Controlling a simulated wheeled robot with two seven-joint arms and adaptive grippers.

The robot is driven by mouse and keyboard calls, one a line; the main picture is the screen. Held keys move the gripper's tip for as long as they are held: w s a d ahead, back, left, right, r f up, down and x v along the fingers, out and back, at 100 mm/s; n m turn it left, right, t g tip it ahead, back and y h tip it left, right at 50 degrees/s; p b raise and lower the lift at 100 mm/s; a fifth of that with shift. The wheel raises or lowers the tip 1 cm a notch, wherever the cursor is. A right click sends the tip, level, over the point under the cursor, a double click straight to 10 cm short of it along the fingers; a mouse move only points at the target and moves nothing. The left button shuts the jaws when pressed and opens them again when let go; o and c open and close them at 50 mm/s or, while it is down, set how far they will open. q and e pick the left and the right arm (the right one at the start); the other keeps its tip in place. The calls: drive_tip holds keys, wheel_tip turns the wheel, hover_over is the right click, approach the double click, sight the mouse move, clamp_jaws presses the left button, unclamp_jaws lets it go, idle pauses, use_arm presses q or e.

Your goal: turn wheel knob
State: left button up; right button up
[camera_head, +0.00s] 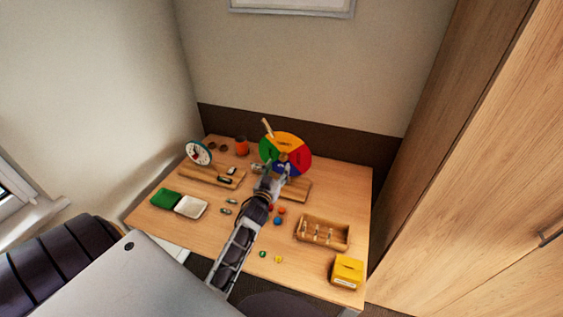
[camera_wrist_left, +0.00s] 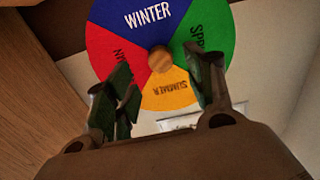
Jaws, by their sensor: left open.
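The season wheel stands upright at the back of the table, with orange-yellow, green, red and blue sectors; it shows in the head view (camera_head: 297,144) and the left wrist view (camera_wrist_left: 145,18).
A clock (camera_head: 198,152) and an orange cup (camera_head: 241,146) stand at the back left. A green and white pair of trays (camera_head: 190,207) lies left. A wooden tray (camera_head: 322,232) and yellow box (camera_head: 346,271) are right. Small coloured pieces lie near my arm.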

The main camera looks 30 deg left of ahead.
sight(283, 159)
use_arm(q)
drive_tip(key=shift+x, duration=2.5)
drive_tip(key=shift+c, duration=0.3)
drive_tip(key=c, duration=1)
